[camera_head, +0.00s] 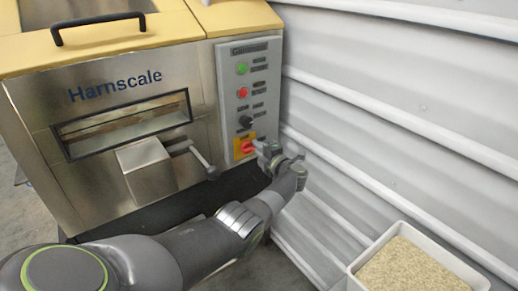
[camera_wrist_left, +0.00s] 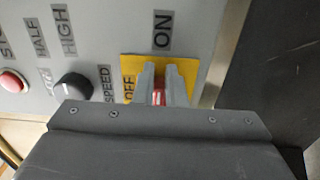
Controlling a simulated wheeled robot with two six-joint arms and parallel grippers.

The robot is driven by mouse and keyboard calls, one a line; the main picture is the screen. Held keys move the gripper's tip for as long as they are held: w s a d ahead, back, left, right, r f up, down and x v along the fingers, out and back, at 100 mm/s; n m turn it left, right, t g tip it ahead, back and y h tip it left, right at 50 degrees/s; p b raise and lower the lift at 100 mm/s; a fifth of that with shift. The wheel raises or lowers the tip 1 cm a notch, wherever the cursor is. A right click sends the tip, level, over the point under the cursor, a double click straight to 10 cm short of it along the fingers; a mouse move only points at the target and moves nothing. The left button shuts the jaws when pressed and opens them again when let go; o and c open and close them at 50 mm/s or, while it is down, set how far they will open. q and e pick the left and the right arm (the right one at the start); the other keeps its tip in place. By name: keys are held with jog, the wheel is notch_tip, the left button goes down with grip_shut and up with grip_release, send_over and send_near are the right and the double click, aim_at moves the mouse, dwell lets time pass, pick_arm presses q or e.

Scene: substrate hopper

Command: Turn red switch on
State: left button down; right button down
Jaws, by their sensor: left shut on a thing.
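The red switch (camera_head: 247,146) sits on a yellow plate (camera_head: 238,153) low on the grey control panel. In the left wrist view the red switch (camera_wrist_left: 158,97) shows as a thin red strip between my fingers, on the yellow plate (camera_wrist_left: 130,66) with labels OFF and ON. My left gripper (camera_head: 262,149) reaches the panel from the right. In the left wrist view its fingers (camera_wrist_left: 160,85) are closed around the switch, which they partly hide. The switch's exact angle is hard to tell. My right gripper is in neither view.
Above the switch are a black speed knob (camera_head: 246,121), a red button (camera_head: 243,92) and a green button (camera_head: 242,69). The steel hopper (camera_head: 60,150) with a lever (camera_head: 205,163) stands left. A corrugated white wall (camera_head: 400,100) is close right. A white bin (camera_head: 440,250) of substrate stands lower right.

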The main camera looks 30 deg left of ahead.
pick_arm(q)
jog(key=c, duration=1.9)
grip_release()
jog(key=shift+s+a+f, duration=0.2)
jog(key=shift+s+f, duration=0.2)
jog(key=shift+f, duration=0.15)
jog(key=o, duration=0.8)
jog(key=shift+s+a+r, duration=0.1)
jog(key=shift+s+r, duration=0.25)
jog(key=shift+c, duration=0.2)
jog(key=shift+o, duration=0.4)
jog(key=shift+w, duration=0.25)
jog(key=shift+r, duration=0.1)
jog(key=p+v, duration=0.2)
jog(key=v, duration=1.5)
jog(key=shift+d, duration=0.25)
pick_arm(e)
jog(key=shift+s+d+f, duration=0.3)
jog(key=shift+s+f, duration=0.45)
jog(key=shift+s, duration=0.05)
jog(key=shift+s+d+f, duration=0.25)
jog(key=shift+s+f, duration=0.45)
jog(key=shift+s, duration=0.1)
